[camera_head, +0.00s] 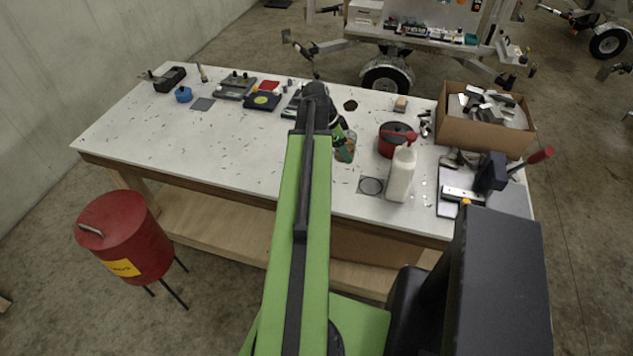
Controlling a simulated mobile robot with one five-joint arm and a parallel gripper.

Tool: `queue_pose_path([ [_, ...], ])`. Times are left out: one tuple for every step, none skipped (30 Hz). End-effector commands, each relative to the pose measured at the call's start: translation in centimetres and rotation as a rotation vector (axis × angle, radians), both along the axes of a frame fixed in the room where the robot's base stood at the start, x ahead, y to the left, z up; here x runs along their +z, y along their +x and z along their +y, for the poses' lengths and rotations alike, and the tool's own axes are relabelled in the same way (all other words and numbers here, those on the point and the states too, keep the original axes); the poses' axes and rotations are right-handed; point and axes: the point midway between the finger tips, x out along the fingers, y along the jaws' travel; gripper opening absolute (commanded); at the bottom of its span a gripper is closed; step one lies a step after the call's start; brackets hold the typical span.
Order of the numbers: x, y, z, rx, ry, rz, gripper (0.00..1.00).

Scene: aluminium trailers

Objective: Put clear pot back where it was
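A small clear pot (346,150) with coloured contents is near the middle of the white table, at the end of my arm. My gripper (341,137), green and black, is right at the pot's upper left side and partly covers it. I cannot tell whether its fingers are closed on the pot, or whether the pot rests on the table. A grey square with a dark ring (371,186) lies bare near the table's front edge, to the lower right of the pot.
A cardboard box of metal parts (453,132) is at the right. The table's (235,150) left middle is mostly clear.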

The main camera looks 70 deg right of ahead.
Motion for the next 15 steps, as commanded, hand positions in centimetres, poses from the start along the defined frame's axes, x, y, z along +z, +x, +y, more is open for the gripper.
queue_pose_path([
  [0.4,-1.5,1.1,-0.02,-0.001,0.0,0.08],
  [0.4,-2.1,1.4,-0.029,0.0,0.0,0.08],
  [0.5,-2.6,1.7,-0.038,0.0,0.0,0.08],
  [0.5,-2.9,1.8,-0.042,-0.001,-0.001,0.08],
  [0.5,-3.1,1.9,-0.045,0.0,0.0,0.08],
  [0.5,-3.2,1.9,-0.047,-0.001,-0.001,0.08],
  [0.4,-3.2,1.9,-0.048,0.0,0.0,0.08],
  [0.4,-3.2,1.9,-0.048,0.0,0.0,0.08],
  [0.1,-3.0,1.9,-0.046,-0.001,0.0,0.08],
  [-0.2,-2.6,2.0,-0.045,0.0,0.0,0.08],
  [-0.6,-2.2,2.2,-0.044,0.0,0.0,0.08],
  [-1.2,-1.5,2.5,-0.043,0.0,0.0,0.08],
  [-1.8,-0.8,2.7,-0.043,0.0,0.0,0.08],
  [-2.4,-0.1,3.0,-0.041,0.0,0.0,0.08],
  [-3.1,1.0,3.4,-0.041,0.0,0.0,0.08],
])
